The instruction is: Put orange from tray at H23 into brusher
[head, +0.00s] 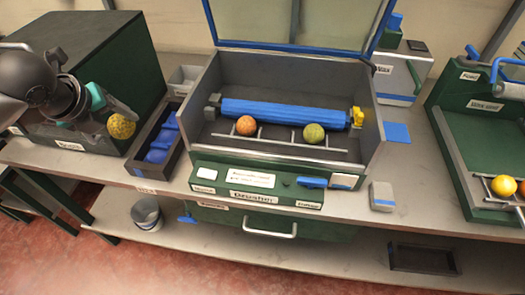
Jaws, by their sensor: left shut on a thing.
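My left gripper (110,113) is at the left, in front of the dark green box. It is shut on a speckled yellow orange (121,127), held left of the brusher. The brusher (372,116) stands open in the middle, with its lid raised behind. Inside it, a blue roller (284,113) lies across, and an orange-coloured fruit (246,125) and a greenish speckled fruit (313,134) sit in front of it at a metal rack. My right gripper is out of view. I cannot make out a tray marked H23.
A dark bin with blue things (136,172) stands between the green box (140,62) and the brusher. A grey block (382,195) lies right of the brusher's front panel. A green washing station (470,150) with yellow-orange fruit (503,186) is at the right.

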